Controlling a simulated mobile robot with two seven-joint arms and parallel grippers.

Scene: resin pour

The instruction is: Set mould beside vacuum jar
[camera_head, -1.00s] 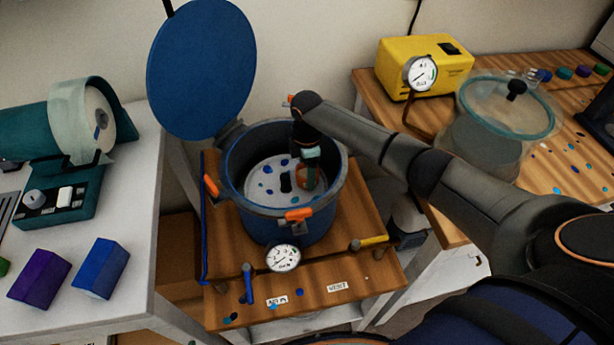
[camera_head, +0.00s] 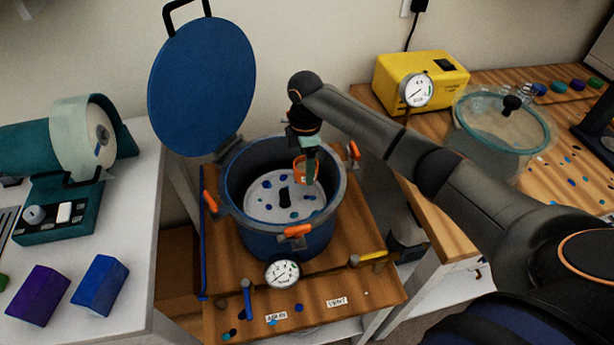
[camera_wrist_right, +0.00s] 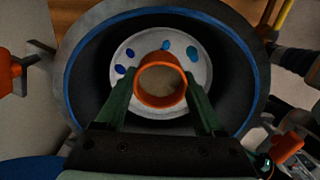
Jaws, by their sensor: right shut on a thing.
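The mould is a small orange cup (camera_head: 299,168), held by my right gripper (camera_head: 307,160) above the inside of the open blue pressure pot (camera_head: 262,226). In the right wrist view the two green fingers (camera_wrist_right: 160,97) are shut on the orange mould (camera_wrist_right: 160,101), its round opening facing the camera. The pot's speckled inner plate (camera_wrist_right: 125,52) lies beneath it. The vacuum jar (camera_head: 486,145) is clear with a teal-rimmed lid and a black knob, standing on the right wooden bench. My left gripper is not in view.
The pot's blue lid (camera_head: 203,85) stands open at its back left. A yellow pump (camera_head: 440,78) with a gauge sits beside the jar. The right bench (camera_head: 545,185) has scattered drops and some free wood. Purple and blue blocks lie on the left table (camera_head: 135,180).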

